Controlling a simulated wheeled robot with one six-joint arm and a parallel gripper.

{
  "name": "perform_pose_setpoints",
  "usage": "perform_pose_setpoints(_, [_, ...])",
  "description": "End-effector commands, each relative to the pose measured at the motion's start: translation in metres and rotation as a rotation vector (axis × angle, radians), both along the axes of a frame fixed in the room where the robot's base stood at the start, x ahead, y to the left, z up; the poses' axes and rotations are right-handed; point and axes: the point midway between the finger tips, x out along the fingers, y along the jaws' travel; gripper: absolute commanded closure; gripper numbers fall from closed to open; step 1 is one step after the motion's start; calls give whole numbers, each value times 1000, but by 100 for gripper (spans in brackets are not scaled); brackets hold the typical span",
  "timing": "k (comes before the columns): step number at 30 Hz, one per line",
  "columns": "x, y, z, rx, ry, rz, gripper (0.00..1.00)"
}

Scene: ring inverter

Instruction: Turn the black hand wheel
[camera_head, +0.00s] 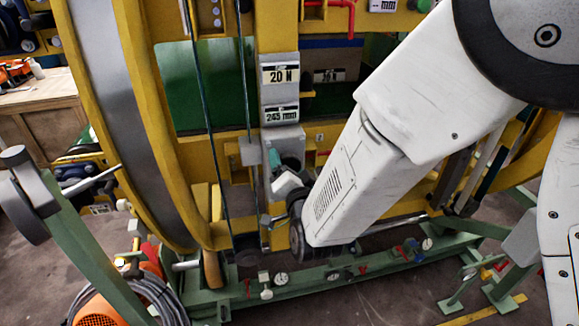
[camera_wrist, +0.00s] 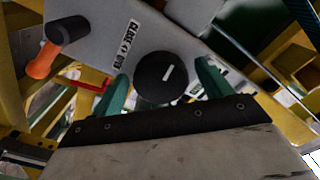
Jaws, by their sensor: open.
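The black hand wheel (camera_wrist: 158,88) shows in the wrist view as a round black disc with a short white mark on its face. It sits on a grey panel (camera_wrist: 100,18) beside a label with the word CLOSE. My gripper (camera_wrist: 162,70) is open, with one green finger on the left of the wheel and one on the right. A gap shows on the left; whether the right finger touches is unclear. In the head view my white arm reaches down to the yellow ring frame, and the wheel is hidden or too small to tell.
An orange handle with a black end (camera_wrist: 45,60) stands out from the panel at upper left in the wrist view. In the head view, a yellow ring frame (camera_head: 145,95), cables and a green floor beam (camera_head: 330,275) crowd the arm. A wooden bench (camera_head: 40,95) stands far left.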

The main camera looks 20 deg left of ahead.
Motion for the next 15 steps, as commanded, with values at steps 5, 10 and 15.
perform_pose_setpoints(5, [-25, -15, 0, -1, 1, 1, 22])
perform_pose_setpoints(10, [-48, -30, 0, -1, 2, 1, 22])
perform_pose_setpoints(15, [-60, -38, 0, -1, 1, -1, 22])
